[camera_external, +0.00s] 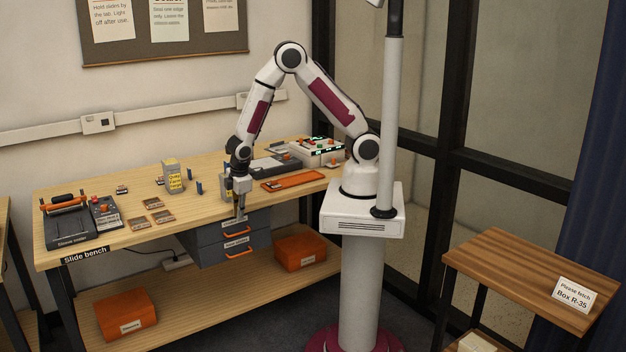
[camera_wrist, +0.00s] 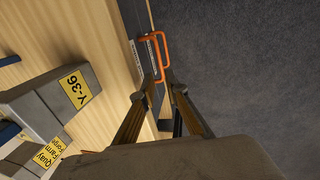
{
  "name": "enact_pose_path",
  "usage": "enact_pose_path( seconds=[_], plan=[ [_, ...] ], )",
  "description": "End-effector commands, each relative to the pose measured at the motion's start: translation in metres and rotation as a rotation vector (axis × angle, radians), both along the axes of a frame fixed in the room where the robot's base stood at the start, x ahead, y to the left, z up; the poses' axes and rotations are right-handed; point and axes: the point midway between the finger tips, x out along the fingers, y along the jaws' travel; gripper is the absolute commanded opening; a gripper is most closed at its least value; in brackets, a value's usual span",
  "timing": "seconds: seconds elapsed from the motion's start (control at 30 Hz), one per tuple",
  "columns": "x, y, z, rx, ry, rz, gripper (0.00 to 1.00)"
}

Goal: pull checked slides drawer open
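A grey-blue drawer unit (camera_external: 207,250) hangs under the front of the slide bench. It has two stacked drawers: the upper one has an orange handle (camera_external: 238,231), the lower one another orange handle (camera_external: 239,253). Both fronts have white labels, too small to tell which reads checked slides. My gripper (camera_external: 239,216) points down at the bench's front edge, just above the upper handle. In the wrist view, its two fingers (camera_wrist: 160,95) are apart with nothing visibly between them. An orange handle (camera_wrist: 167,50) lies just beyond the fingertips; I cannot tell if they touch it. Both drawers look shut.
A grey box labelled Y-36 (camera_wrist: 45,100) stands on the bench close to my gripper. An orange tray (camera_external: 293,180) lies to the right. Orange boxes (camera_external: 127,313) (camera_external: 300,251) sit on the lower shelf. The floor before the drawers looks clear.

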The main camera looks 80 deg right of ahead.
Motion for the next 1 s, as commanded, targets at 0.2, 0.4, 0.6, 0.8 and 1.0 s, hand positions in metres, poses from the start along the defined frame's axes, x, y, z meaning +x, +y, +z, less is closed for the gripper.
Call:
enact_pose_path(
  seconds=[0.2, 0.4, 0.6, 0.8, 1.0],
  plan=[
    [0.000, -0.001, -0.003, -0.001, 0.001, -0.001, 0.14],
    [0.001, -0.003, -0.013, -0.002, 0.002, -0.001, 0.14],
    [0.003, -0.005, -0.030, -0.002, 0.003, -0.002, 0.14],
    [0.006, -0.008, -0.050, -0.002, 0.003, -0.001, 0.14],
    [0.009, -0.010, -0.066, -0.002, 0.002, 0.000, 0.14]
  ],
)
